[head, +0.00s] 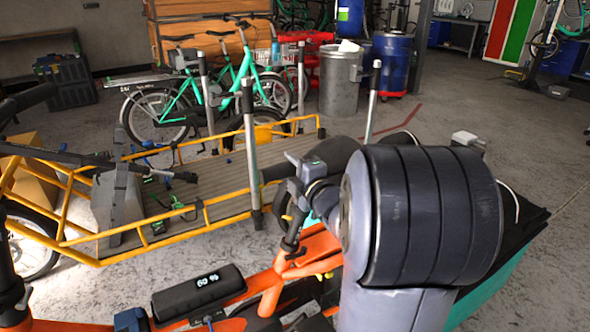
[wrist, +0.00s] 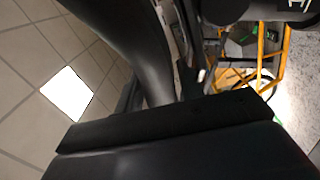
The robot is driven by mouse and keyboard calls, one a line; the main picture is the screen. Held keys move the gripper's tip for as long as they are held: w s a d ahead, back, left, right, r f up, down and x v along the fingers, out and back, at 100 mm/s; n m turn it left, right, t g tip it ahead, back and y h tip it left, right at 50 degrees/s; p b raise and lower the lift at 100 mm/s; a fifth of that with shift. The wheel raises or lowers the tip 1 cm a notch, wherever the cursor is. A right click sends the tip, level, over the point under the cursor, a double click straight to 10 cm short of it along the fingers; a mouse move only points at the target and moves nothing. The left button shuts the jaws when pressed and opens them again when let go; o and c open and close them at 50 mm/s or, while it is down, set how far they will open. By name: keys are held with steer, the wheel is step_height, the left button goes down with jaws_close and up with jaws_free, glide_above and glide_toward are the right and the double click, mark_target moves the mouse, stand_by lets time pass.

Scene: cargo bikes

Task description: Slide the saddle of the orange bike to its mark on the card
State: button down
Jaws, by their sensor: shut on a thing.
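The orange bike (head: 320,246) stands low in the front of the head view, with a dark battery reading "60 %" (head: 207,281) on its frame. The saddle (head: 335,152) looks like a dark rounded shape behind my arm, mostly covered. In the wrist view the saddle (wrist: 138,45) seems to be the smooth black curved form at the upper middle. My gripper (head: 303,182) is at the saddle, partly hidden by my grey arm, and is shut on it. Its exact contact is not visible. I cannot make out the card or its mark in either view.
A yellow cargo bike (head: 190,215) with a slatted deck and upright posts stands just behind. A black and teal cover (head: 510,245) lies at the right, close to my arm. Teal bikes (head: 215,85) and a metal bin (head: 340,78) are farther back. Open floor shows at the right.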

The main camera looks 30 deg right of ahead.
steer(key=shift+a+f+b, duration=0.3)
steer(key=shift+f+b, duration=0.3)
steer(key=shift+f, duration=0.35)
steer(key=c, duration=0.9)
jaws_free()
steer(key=shift+r, duration=0.1)
steer(key=s+p, duration=0.1)
steer(key=s, duration=1)
steer(key=shift+d+p, duration=0.15)
steer(key=shift+p, duration=0.15)
